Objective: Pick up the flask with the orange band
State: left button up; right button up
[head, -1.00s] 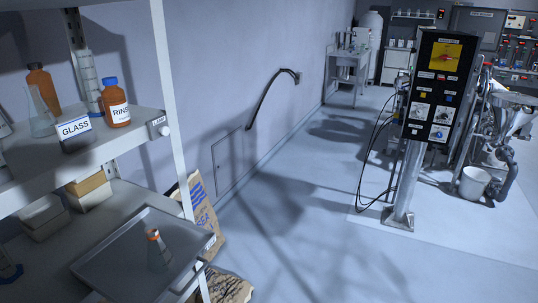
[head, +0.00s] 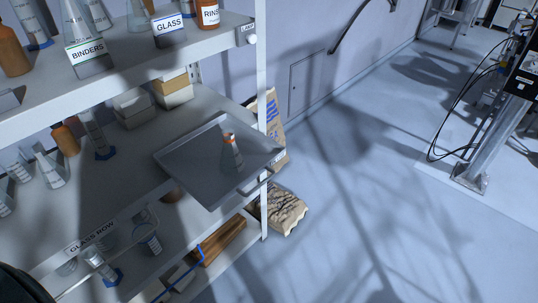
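The flask with the orange band (head: 232,156) is a clear conical flask with an orange ring around its neck. It stands upright on a grey metal tray (head: 196,184) on the middle shelf, towards the shelf's right end. Nothing covers it in the head view. Neither of my grippers shows in this view, and nothing touches the flask. A dark rounded part, possibly mine, shows in the bottom left corner.
The upper shelf (head: 130,62) hangs over the left rear of the middle shelf, with labelled bottles and flasks. Glassware and white boxes (head: 133,107) stand left of the tray. Sacks (head: 283,211) lie by the rack. Open floor (head: 370,215) extends right.

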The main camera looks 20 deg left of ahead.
aim_at(231, 163)
jog(key=u, duration=0.35)
jog(key=i+l+u, duration=0.15)
jog(key=u, duration=0.25)
jog(key=l+u, duration=0.1)
jog(key=u, duration=0.25)
jog(key=i+l+u, duration=0.25)
jog(key=l, duration=0.2)
jog(key=l+u, duration=0.2)
jog(key=l, duration=0.25)
jog(key=l+u, duration=0.25)
jog(key=l, duration=0.65)
jog(key=i+l, duration=0.15)
jog(key=l, duration=0.25)
